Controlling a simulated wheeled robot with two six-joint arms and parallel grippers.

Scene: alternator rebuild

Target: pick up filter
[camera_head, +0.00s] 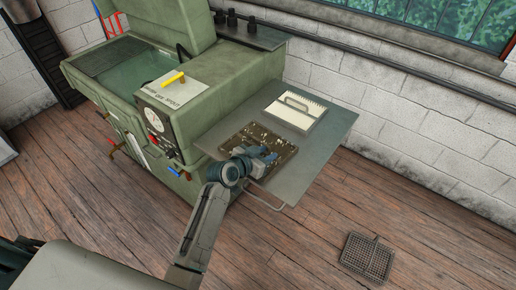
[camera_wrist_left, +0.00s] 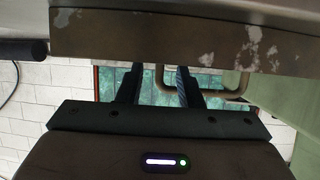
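A dark, dirt-speckled rectangular filter (camera_head: 283,158) lies flat on the grey side shelf (camera_head: 325,150) of the green machine. In the left wrist view, which appears upside down, its brown, patchy edge (camera_wrist_left: 110,32) fills the top, with a tan loop handle (camera_wrist_left: 225,95) sticking out from it. My left gripper (camera_head: 268,158) is at the filter, partly hiding it in the head view. Its two fingers (camera_wrist_left: 157,85) are apart, with one end of the handle showing between them; I cannot tell whether they touch it. My right gripper is not in view.
A white pleated filter (camera_head: 300,122) with a handle lies further back on the shelf. The green machine (camera_head: 110,95) stands left, with a yellow-handled item (camera_head: 174,79) on top. The shelf's right side is clear.

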